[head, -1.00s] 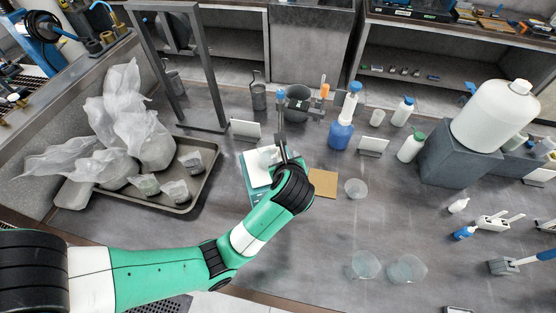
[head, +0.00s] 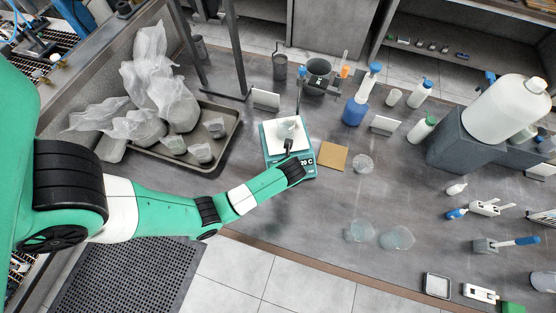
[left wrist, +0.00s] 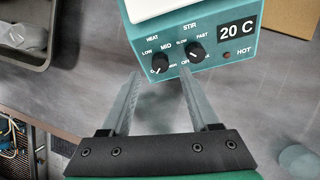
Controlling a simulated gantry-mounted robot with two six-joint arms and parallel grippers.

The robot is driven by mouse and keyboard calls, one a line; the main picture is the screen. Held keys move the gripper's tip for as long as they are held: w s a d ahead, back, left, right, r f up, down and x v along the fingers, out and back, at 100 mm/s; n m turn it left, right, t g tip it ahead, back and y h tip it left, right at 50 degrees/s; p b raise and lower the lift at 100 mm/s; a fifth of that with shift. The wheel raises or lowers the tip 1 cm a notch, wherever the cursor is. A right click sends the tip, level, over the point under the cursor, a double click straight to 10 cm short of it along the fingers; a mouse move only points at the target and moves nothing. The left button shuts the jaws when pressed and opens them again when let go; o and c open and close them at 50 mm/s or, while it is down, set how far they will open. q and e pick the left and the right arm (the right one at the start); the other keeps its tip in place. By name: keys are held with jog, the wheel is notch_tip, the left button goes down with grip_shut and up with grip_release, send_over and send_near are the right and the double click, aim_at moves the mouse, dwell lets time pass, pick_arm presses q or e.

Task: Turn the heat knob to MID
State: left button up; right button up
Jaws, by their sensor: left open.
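The heat knob's white mark seems to point to the lower left, away from MID. My left gripper (left wrist: 157,78) is open and empty, its fingertips just short of the heat knob, one to each side. My right gripper is not in view.
A tray (head: 222,160) with bags and samples lies left of the hot plate. A tan pad (head: 333,156) and a clear dish (head: 363,164) lie to its right.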

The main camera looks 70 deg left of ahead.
pick_arm(q)
jog(key=x, duration=0.4)
jog(key=shift+b, duration=0.35)
jog(key=shift+r, duration=0.1)
grip_shut()
